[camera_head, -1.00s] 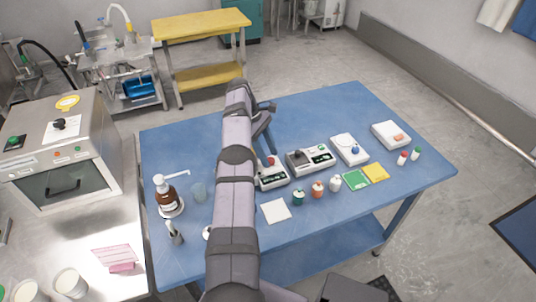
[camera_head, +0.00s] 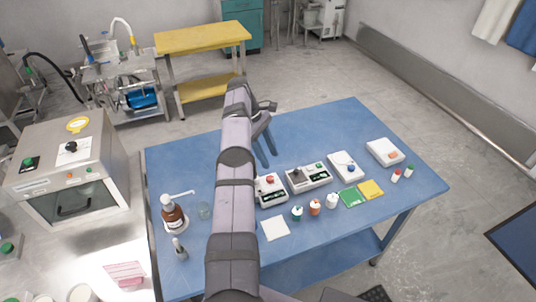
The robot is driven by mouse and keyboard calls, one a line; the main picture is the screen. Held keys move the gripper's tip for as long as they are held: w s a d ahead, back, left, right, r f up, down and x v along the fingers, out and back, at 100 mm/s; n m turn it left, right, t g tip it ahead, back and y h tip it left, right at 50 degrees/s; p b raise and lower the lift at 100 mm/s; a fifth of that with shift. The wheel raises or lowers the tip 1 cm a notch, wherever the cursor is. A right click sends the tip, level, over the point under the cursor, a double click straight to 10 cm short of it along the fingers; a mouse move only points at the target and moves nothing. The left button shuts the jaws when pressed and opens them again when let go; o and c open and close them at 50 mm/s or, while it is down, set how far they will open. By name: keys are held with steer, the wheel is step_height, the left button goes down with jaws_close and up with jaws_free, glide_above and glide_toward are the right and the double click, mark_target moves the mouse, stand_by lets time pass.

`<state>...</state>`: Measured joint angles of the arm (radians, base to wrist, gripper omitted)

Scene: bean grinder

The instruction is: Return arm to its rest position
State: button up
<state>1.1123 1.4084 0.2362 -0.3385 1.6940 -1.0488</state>
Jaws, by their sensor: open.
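My arm stretches from the bottom middle of the head view up over the blue table (camera_head: 330,122). My gripper (camera_head: 267,160) hangs at its far end, above the table and behind the row of small white devices. The nearest device is a white unit with a red knob (camera_head: 271,193), in front of the fingers and partly beside my arm. My arm hides part of the table's left half.
A grey two-knob unit (camera_head: 309,177), further white devices (camera_head: 343,166) (camera_head: 385,152), small bottles (camera_head: 315,207) and coloured cards (camera_head: 350,197) fill the right half. The table's far strip is clear.

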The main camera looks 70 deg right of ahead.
stand_by(0.4)
steer(key=w+a+r+n+t+h, duration=0.1)
steer(key=w+a+r, duration=0.2)
steer(key=w+a, duration=0.55)
steer(key=w+a+r+t, duration=0.1)
steer(key=w+a+r, duration=0.2)
steer(key=w+a, duration=0.55)
steer(key=w+a+r+t, duration=0.1)
steer(key=w+a, duration=0.1)
steer(key=a, duration=0.5)
steer(key=w+a+r, duration=0.1)
steer(key=w+a, duration=0.1)
steer(key=a, duration=0.5)
steer(key=s+a+f, duration=0.1)
steer(key=s+a, duration=0.7)
steer(key=a, duration=0.3)
steer(key=s+a+f+t, duration=0.1)
steer(key=s+a+f, duration=0.1)
steer(key=s+a, duration=0.6)
steer(key=a, duration=0.3)
steer(key=shift+s+a+f+y, duration=0.15)
steer(key=shift+a+y, duration=0.1)
steer(key=shift+y, duration=0.05)
step_height(320, 180, down, 24)
steer(key=b, duration=2.4)
